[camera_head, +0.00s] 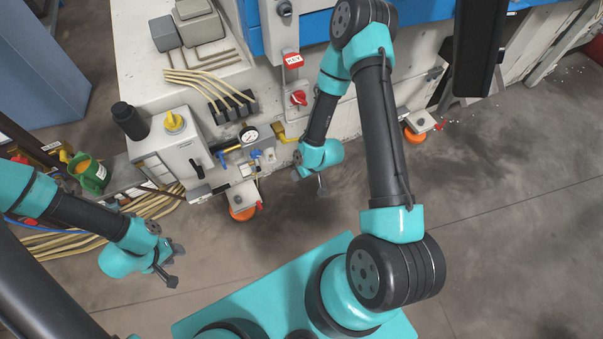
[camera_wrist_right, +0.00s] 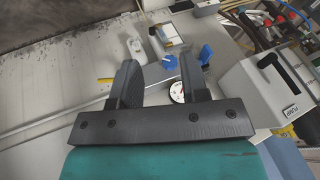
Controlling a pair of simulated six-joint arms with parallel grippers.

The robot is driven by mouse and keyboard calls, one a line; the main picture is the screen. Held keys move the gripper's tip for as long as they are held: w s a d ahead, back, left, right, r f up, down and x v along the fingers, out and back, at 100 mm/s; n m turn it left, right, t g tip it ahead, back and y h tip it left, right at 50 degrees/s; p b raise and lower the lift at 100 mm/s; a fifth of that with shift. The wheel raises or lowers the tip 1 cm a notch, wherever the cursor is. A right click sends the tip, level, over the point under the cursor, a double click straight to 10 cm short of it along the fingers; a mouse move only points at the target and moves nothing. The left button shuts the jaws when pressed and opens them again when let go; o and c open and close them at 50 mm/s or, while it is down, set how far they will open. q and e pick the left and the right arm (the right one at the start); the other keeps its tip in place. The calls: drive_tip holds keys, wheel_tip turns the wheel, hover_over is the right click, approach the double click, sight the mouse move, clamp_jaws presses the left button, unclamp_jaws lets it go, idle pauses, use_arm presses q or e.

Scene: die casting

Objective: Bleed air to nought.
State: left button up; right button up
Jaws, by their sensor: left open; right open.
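A round white pressure gauge (camera_head: 249,134) sits on the side of the machine in the head view. In the right wrist view the gauge (camera_wrist_right: 177,92) is partly hidden by a finger. Blue valve handles (camera_head: 255,154) are below and left of it; one blue handle (camera_wrist_right: 205,54) shows beyond the fingers in the wrist view. A yellow lever (camera_head: 285,133) is right of the gauge. My right gripper (camera_head: 321,187) is open and empty, right of the gauge and apart from the fittings; its fingers (camera_wrist_right: 157,62) are spread. My left gripper (camera_head: 174,265) is open and empty over the floor.
A red push button (camera_head: 299,98) is above right. Orange-footed supports (camera_head: 242,213) stick out low. Floor between is clear.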

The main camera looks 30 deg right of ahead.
drive_tip(key=shift+s, duration=0.1)
drive_tip(key=shift+c, duration=0.2)
drive_tip(key=shift+c, duration=0.7)
drive_tip(key=w+d+f+t, duration=0.1)
drive_tip(key=w+d, duration=0.1)
drive_tip(key=w, duration=0.1)
drive_tip(key=w+d+f+m+t+h, duration=0.1)
drive_tip(key=w+d+t, duration=0.1)
drive_tip(key=w+d, duration=0.1)
drive_tip(key=w+d+f+m+t, duration=0.1)
drive_tip(key=w+d, duration=0.1)
drive_tip(key=w, duration=0.1)
drive_tip(key=shift+w+d+f, duration=0.15)
drive_tip(key=shift+d+f, duration=0.1)
drive_tip(key=shift+f, duration=0.1)
clamp_jaws()
drive_tip(key=w+d+f+m+t+h, duration=0.1)
drive_tip(key=w+d+t, duration=0.2)
drive_tip(key=w+d, duration=0.2)
drive_tip(key=shift+d+m+t+h, duration=0.3)
drive_tip(key=shift+d+m+t, duration=0.1)
drive_tip(key=shift+d, duration=0.5)
drive_tip(key=shift+f, duration=0.1)
